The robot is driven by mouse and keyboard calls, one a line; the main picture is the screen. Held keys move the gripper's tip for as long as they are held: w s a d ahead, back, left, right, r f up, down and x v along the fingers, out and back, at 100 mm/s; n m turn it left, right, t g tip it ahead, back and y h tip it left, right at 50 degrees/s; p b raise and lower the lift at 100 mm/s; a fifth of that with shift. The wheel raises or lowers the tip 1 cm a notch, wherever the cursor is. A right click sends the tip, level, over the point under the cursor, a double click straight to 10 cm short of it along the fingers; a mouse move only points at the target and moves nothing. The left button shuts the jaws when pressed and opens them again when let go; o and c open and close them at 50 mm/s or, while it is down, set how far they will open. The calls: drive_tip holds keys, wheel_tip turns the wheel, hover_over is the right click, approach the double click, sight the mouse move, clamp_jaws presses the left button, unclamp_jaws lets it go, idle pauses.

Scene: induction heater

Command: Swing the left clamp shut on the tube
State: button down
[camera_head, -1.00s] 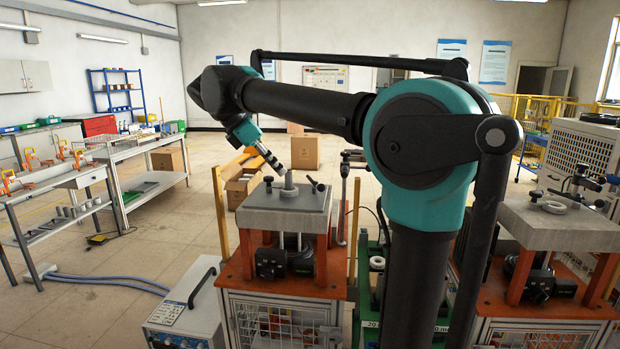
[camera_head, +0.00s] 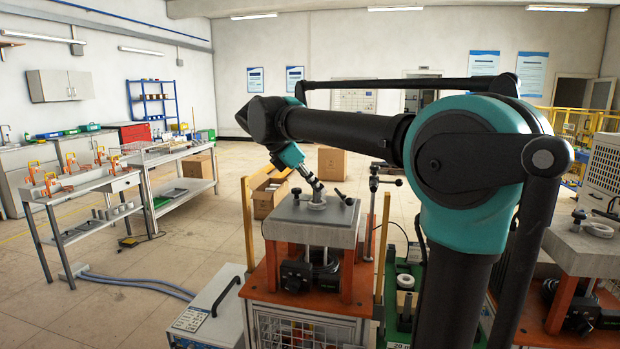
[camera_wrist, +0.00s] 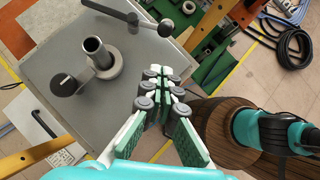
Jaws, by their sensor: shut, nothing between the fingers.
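A grey tube (camera_wrist: 94,48) stands upright in a round flange on a grey plate (camera_wrist: 40,55). In the head view the plate (camera_head: 285,224) tops an orange press stand, with the tube's base (camera_head: 316,206) beside my gripper. The left clamp (camera_wrist: 64,86), a black disc with a short bar, lies close to the flange; I cannot tell if it touches. It shows as a small dark knob (camera_head: 297,192) in the head view. The right clamp (camera_wrist: 130,18) is a long bar with knobs pointing off the tube. My gripper (camera_wrist: 158,88) is shut and empty, right of the tube.
A second press plate (camera_head: 585,245) stands at the right. A control box (camera_head: 210,310) with a handle is at front left. The floor at left has free room.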

sight(353, 201)
drive_tip(key=d+f, duration=0.1)
drive_tip(key=w+d+f, duration=0.1)
drive_tip(key=d, duration=0.1)
drive_tip(key=d+f, duration=0.1)
drive_tip(key=shift+w+d, duration=0.2)
drive_tip(key=shift+d, duration=0.1)
drive_tip(key=shift+w+d+f, duration=0.2)
drive_tip(key=shift+d, duration=0.45)
drive_tip(key=shift+s+d+n+t, duration=0.2)
drive_tip(key=shift+d+n+t, duration=0.4)
drive_tip(key=shift+n, duration=0.3)
drive_tip(key=shift+s+d+n+t+y, duration=0.2)
drive_tip(key=shift+d+n+t+y, duration=0.4)
drive_tip(key=shift+d+n+t, duration=0.6)
drive_tip(key=shift+d+n+y, duration=0.35)
drive_tip(key=shift+n+y, duration=0.15)
drive_tip(key=shift+n, duration=0.5)
drive_tip(key=n, duration=0.1)
drive_tip(key=d+n+t+y, duration=0.1)
drive_tip(key=shift+w+d+n, duration=0.25)
drive_tip(key=shift+d+n, duration=0.05)
drive_tip(key=shift+w+d, duration=0.5)
drive_tip(key=shift+d, duration=0.2)
drive_tip(key=shift+w+d, duration=0.5)
drive_tip(key=shift+d, duration=0.15)
